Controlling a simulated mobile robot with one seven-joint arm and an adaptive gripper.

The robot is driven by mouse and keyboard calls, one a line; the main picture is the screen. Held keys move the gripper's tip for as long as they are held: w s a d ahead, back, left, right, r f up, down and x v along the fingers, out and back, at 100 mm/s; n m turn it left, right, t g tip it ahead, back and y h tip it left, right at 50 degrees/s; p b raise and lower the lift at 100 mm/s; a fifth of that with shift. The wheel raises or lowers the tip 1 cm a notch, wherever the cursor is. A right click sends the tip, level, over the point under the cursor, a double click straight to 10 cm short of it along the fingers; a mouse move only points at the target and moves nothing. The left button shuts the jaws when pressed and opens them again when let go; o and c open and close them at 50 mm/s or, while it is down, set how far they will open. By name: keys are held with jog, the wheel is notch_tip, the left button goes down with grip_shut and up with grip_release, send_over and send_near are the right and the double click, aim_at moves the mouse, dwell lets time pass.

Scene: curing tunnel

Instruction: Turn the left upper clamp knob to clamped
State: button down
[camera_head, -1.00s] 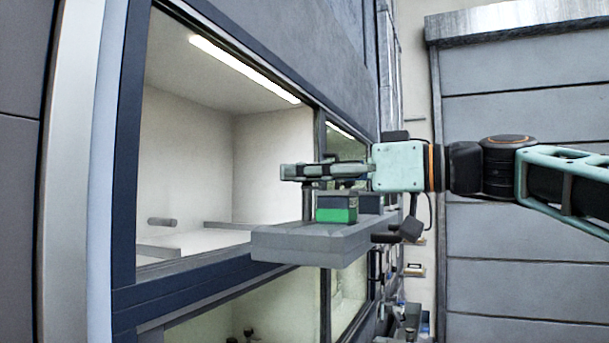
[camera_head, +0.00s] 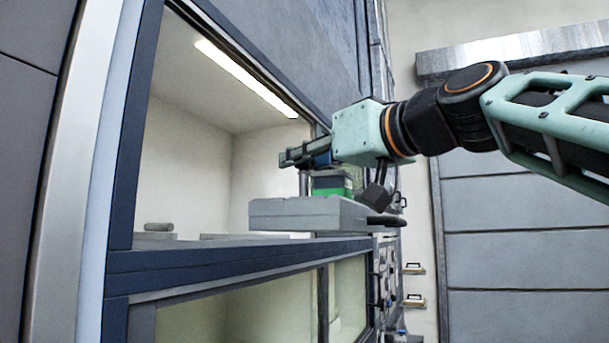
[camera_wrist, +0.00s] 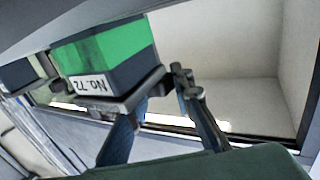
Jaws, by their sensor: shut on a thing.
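A green and dark block (camera_head: 330,186), labelled "No. 72" in the wrist view (camera_wrist: 112,60), sits on a grey tray (camera_head: 300,215) at the tunnel opening. A grey clamp plate (camera_wrist: 95,108) lies against the block's dark end in the wrist view, with a dark post (camera_wrist: 180,78) beside it. My gripper (camera_head: 290,158) reaches in from the right, just above the block and post.
The lit tunnel chamber (camera_head: 190,180) is open behind the tray, with a small grey cylinder (camera_head: 159,227) on its left floor. A dark blue sill (camera_head: 230,265) runs below. A dark handle (camera_head: 385,222) juts from the tray's right end. A grey panelled wall (camera_head: 520,190) stands right.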

jog(key=shift+m+t+h, duration=0.4)
jog(key=shift+h, duration=0.1)
jog(key=c, duration=1.7)
grip_release()
jog(key=shift+o, duration=0.2)
jog(key=shift+s+d, duration=0.1)
jog(key=v, duration=1.1)
jog(key=shift+s+d, duration=0.2)
jog(key=shift+s, duration=0.15)
